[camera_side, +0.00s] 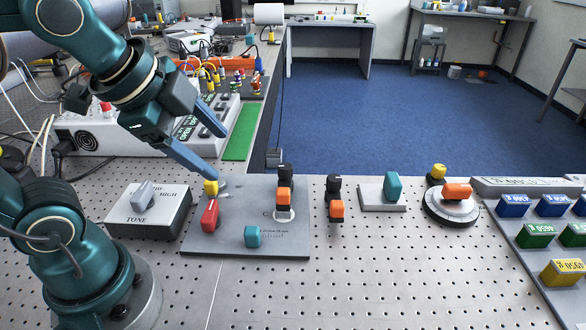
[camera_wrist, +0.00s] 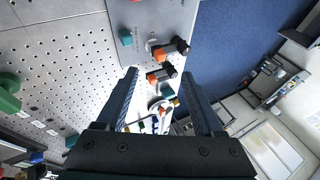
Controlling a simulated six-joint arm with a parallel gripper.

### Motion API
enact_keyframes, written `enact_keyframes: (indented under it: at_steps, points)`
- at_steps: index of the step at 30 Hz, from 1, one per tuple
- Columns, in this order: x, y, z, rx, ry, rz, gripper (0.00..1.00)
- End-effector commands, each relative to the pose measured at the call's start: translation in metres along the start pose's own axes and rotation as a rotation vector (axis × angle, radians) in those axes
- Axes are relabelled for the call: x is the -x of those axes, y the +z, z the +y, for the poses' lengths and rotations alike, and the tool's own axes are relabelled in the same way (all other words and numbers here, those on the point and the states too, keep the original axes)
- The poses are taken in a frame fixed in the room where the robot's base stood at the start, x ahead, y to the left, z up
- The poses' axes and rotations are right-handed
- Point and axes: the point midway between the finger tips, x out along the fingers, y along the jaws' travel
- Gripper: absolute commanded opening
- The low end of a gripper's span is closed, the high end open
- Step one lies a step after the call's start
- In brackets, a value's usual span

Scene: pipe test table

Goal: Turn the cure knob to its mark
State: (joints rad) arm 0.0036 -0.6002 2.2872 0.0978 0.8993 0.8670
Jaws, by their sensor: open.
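A grey panel (camera_side: 200,241) on the perforated table carries a red lever-like knob (camera_side: 209,214), a yellow knob (camera_side: 211,187), a teal knob (camera_side: 252,236) and an orange-and-black knob (camera_side: 284,195) on a pale round base. The lettering beside that last knob starts with "C" and is mostly hidden, so I cannot confirm it is the cure knob; its mark is not readable. It also shows in the wrist view (camera_wrist: 162,53). My gripper (camera_side: 222,154) is open and empty, above the panel's back left, apart from that knob. In the wrist view my gripper's fingers (camera_wrist: 160,77) are spread.
A TONE box (camera_side: 148,211) stands left of the panel. Right of it are another orange-and-black knob (camera_side: 335,200), a teal knob on a plate (camera_side: 392,187), a round dial (camera_side: 452,205) and a tray of coloured blocks (camera_side: 525,250). The front table area is clear.

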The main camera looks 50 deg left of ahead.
Motion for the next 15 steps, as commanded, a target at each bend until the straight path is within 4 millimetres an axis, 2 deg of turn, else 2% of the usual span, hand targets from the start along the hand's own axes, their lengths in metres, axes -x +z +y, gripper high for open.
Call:
enact_keyframes:
  at_steps: [5, 8, 12, 15]
  points:
    - [-0.015, -0.017, -0.039, -0.522, 0.0, -0.058, 0.69]
    - [-0.032, -0.027, -0.06, -0.822, 0.022, -0.096, 0.69]
    - [-0.063, -0.038, -0.083, -1.187, 0.078, -0.14, 0.69]
    - [-0.09, -0.043, -0.092, -1.388, 0.132, -0.159, 0.69]
